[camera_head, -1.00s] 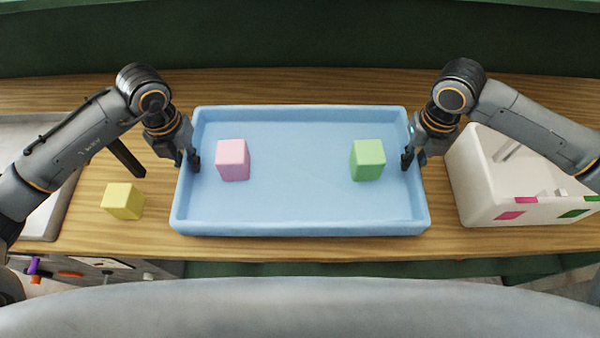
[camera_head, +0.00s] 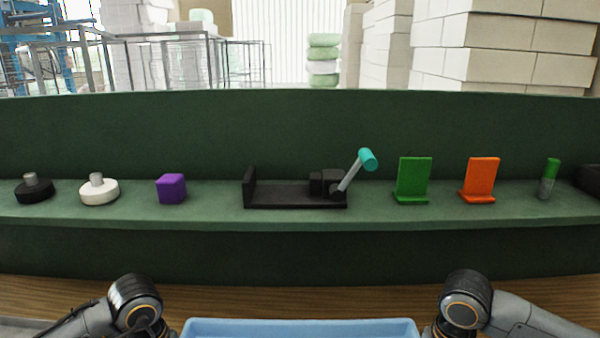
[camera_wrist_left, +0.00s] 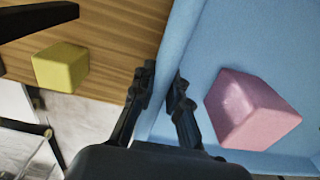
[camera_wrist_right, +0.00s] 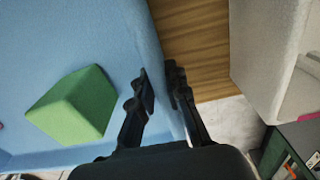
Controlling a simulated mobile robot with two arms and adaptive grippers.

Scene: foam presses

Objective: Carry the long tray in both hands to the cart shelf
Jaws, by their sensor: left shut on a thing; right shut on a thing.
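The long light-blue tray (camera_head: 300,328) shows only its far rim at the bottom of the head view. In the left wrist view my left gripper (camera_wrist_left: 163,88) is shut on the tray's left wall (camera_wrist_left: 178,50), one finger on each side. A pink block (camera_wrist_left: 248,108) lies inside the tray beside it. In the right wrist view my right gripper (camera_wrist_right: 158,85) is shut on the tray's right wall (camera_wrist_right: 148,40). A green block (camera_wrist_right: 76,104) lies inside near it. Both grippers are below the head view's edge. The cart shelf is not identifiable in these frames.
A yellow block (camera_wrist_left: 61,67) rests on the wooden table outside the tray. A white bin (camera_wrist_right: 268,50) stands right of the tray. Behind the table, a green shelf (camera_head: 300,222) carries a purple cube (camera_head: 171,188), a black clamp (camera_head: 290,198) and green and orange stands.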

